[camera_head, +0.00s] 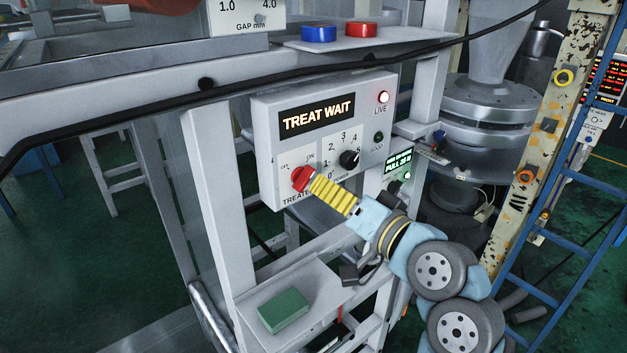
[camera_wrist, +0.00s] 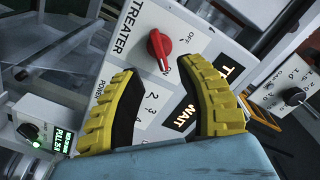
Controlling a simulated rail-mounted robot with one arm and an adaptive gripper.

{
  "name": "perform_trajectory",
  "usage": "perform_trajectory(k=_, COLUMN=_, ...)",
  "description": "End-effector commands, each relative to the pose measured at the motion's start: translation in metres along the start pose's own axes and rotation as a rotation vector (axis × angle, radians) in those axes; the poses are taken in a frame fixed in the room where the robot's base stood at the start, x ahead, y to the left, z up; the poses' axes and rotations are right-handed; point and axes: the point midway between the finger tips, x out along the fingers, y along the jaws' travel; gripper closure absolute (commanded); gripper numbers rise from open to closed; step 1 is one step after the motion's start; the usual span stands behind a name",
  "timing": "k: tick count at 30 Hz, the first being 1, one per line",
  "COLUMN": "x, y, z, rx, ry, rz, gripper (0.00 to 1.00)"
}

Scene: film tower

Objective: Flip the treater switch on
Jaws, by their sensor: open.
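The red treater switch (camera_head: 299,179) is a rotary knob at the lower left of a white control box (camera_head: 267,140), between OFF and ON marks. In the wrist view the red switch (camera_wrist: 158,47) lies just beyond the fingertips, in line with the gap between them. I cannot tell clearly which mark it points to. The box display (camera_head: 317,116) reads TREAT WAIT. My gripper (camera_head: 314,181) has yellow ribbed fingers close in front of the switch. In the wrist view my gripper (camera_wrist: 158,72) is open, with nothing between its fingers.
A black power dial (camera_head: 349,159) sits right of the switch. A lit LIVE lamp (camera_head: 383,97) is at the box's upper right. A small green-lit readout (camera_head: 398,165) stands to the right. A green block (camera_head: 283,310) lies on a shelf below. A black cable (camera_head: 330,68) crosses above.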

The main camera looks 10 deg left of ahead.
Motion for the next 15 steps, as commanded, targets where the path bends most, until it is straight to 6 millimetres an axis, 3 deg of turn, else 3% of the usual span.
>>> perform_trajectory(k=6, x=-0.040, y=0.001, z=-0.001, rx=0.001, ry=0.004, rz=0.000, gripper=0.62)
perform_trajectory(k=15, x=-0.061, y=0.000, z=0.000, rx=0.001, ry=0.001, rz=0.000, gripper=0.62)
